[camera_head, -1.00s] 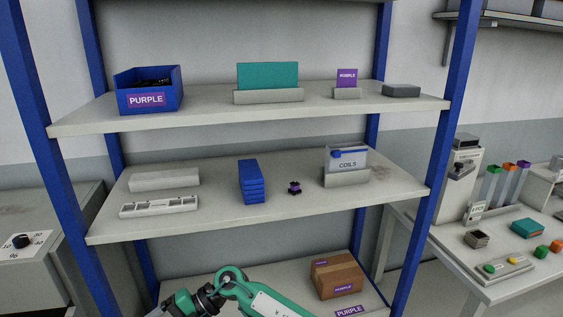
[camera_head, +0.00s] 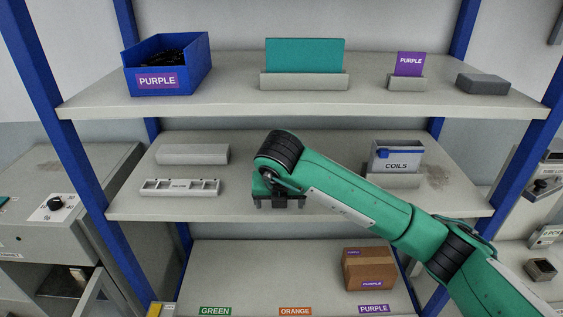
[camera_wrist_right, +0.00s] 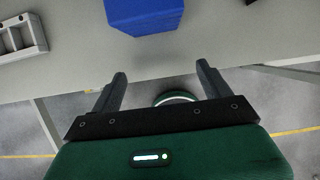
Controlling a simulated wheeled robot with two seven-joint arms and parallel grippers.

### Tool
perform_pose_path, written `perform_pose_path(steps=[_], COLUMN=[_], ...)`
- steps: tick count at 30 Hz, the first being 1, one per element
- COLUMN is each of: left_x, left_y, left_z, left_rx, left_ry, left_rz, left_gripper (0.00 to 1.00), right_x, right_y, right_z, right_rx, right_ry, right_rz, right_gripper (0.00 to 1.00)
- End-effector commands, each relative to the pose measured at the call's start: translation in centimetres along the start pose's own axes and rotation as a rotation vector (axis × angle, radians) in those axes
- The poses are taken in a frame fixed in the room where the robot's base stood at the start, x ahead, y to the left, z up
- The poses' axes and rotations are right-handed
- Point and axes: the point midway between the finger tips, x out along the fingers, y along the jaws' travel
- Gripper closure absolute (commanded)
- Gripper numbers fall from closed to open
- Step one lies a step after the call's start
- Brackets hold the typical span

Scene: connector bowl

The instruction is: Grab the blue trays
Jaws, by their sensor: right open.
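The stack of blue trays (camera_wrist_right: 140,14) shows at the top of the right wrist view, on the grey shelf, cut off by the picture edge. In the head view the stack is hidden behind my right arm. My right gripper (camera_wrist_right: 161,72) is open and empty, its two fingers pointing toward the shelf edge and the trays, with a gap between fingertips and trays. In the head view my right gripper (camera_head: 279,203) is at the front of the middle shelf (camera_head: 345,205). My left gripper is not in view.
On the middle shelf, a grey block (camera_head: 192,154) and a slotted grey holder (camera_head: 180,187) stand to the left, and a coils bin (camera_head: 397,157) to the right. A blue bin labelled purple (camera_head: 166,65) stands on the shelf above. A cardboard box (camera_head: 369,269) sits below.

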Motion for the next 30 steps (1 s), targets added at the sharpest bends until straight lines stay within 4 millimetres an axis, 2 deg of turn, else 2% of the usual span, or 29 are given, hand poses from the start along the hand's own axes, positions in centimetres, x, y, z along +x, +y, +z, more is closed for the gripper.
perform_pose_path(steps=[1, 11, 19, 24, 30], left_x=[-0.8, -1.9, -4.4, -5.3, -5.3], left_y=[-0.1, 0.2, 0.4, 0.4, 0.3], left_z=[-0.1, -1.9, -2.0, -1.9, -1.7], left_rx=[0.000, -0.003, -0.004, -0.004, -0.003], left_ry=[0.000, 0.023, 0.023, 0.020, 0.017], left_rz=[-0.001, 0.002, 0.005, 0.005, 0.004], left_gripper=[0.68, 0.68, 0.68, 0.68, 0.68], right_x=[-0.1, 0.9, 2.3, 3.5, 4.0], right_y=[0.0, 0.1, 0.1, 0.1, 0.1], right_z=[0.8, 2.8, 6.5, 6.4, 6.3], right_rx=[0.002, 0.001, 0.001, -0.001, -0.001], right_ry=[0.003, 0.002, 0.004, 0.003, 0.002], right_rz=[0.000, 0.002, 0.002, 0.003, 0.003], right_gripper=[0.20, 0.20, 0.20, 0.20, 0.20])
